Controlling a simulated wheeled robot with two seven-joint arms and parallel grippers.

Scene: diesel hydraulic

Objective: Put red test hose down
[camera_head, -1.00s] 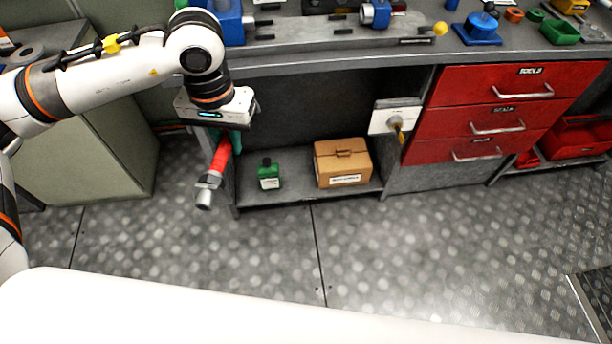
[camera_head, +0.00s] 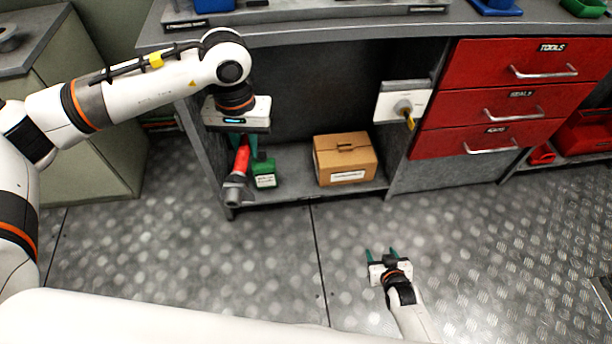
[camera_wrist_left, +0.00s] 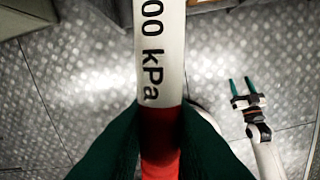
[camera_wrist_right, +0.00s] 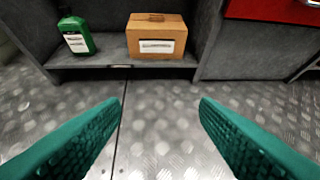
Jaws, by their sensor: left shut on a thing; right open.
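The red test hose (camera_head: 241,161) has a grey metal end fitting and is held in my left gripper (camera_head: 243,140), in front of the left end of the lower shelf. In the left wrist view the green fingers are shut on its red part (camera_wrist_left: 160,130), beside a white sleeve printed "00 kPa" (camera_wrist_left: 160,50). The rest of the hose is hidden. My right gripper (camera_head: 382,252) is open and empty above the floor at lower right. Its spread green fingers (camera_wrist_right: 160,125) show in the right wrist view.
A green bottle (camera_head: 265,174) and a cardboard box (camera_head: 345,158) stand on the lower shelf (camera_head: 290,187). A white plate with a yellow-handled valve (camera_head: 403,103) is right of the opening. Red drawers (camera_head: 505,95) are further right. The workbench top (camera_head: 330,28) is above. The floor ahead is open.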

